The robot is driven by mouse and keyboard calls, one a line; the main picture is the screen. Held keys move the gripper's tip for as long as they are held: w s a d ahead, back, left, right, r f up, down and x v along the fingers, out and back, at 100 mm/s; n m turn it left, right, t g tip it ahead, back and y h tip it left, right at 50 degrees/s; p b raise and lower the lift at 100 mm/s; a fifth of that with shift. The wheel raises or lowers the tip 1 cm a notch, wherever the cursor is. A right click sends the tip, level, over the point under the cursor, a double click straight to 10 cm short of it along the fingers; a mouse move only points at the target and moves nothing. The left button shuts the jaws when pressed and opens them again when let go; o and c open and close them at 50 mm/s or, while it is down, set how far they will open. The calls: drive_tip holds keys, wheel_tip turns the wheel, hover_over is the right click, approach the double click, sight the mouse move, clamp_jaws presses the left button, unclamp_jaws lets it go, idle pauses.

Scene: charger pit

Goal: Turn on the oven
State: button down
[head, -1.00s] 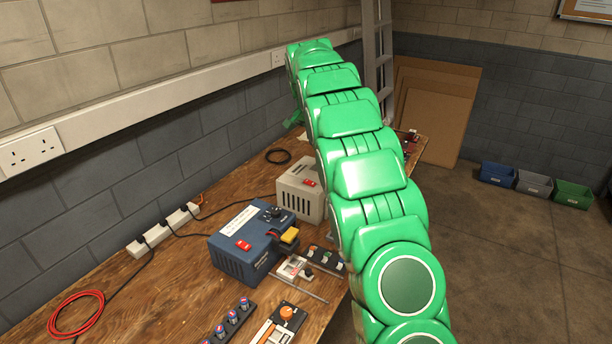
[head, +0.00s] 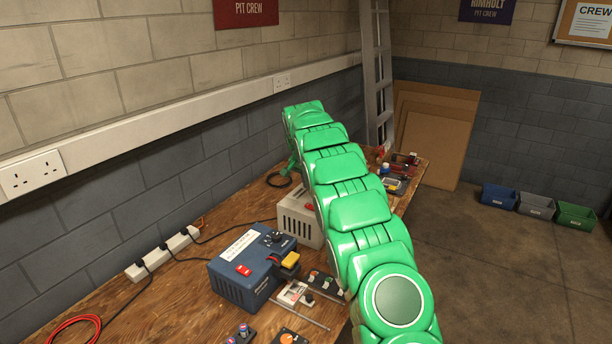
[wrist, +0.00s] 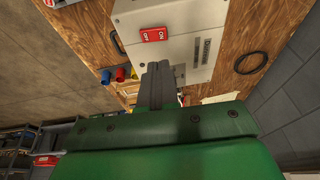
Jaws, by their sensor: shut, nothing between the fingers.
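No thing is clearly marked as an oven. In the wrist view a light grey box (wrist: 185,20) carries a red rocker switch (wrist: 154,34) lettered ON and OFF. My gripper (wrist: 159,68) is shut and empty. Its fingertips show over the box's near edge, a little below the switch in the picture; I cannot tell whether they touch the box. A grey vented box (head: 297,226) there is partly behind the arm. A blue box (head: 240,287) with a red switch (head: 243,270) stands in front of it.
The wooden bench (head: 185,300) runs along the wall. A white power strip (head: 163,252), cables, a red cable coil (head: 78,328) and small control panels lie on it. A black ring (wrist: 251,62) lies beside the box. Bins (head: 535,205) stand on the otherwise clear right-hand floor.

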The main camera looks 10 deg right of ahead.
sight(308, 205)
drive_tip(key=x, duration=0.5)
drive_tip(key=a+x, duration=0.1)
drive_tip(key=x, duration=0.2)
drive_tip(key=shift+s+a+f, duration=0.1)
drive_tip(key=shift+s+f, duration=0.1)
drive_tip(key=shift+s, duration=0.05)
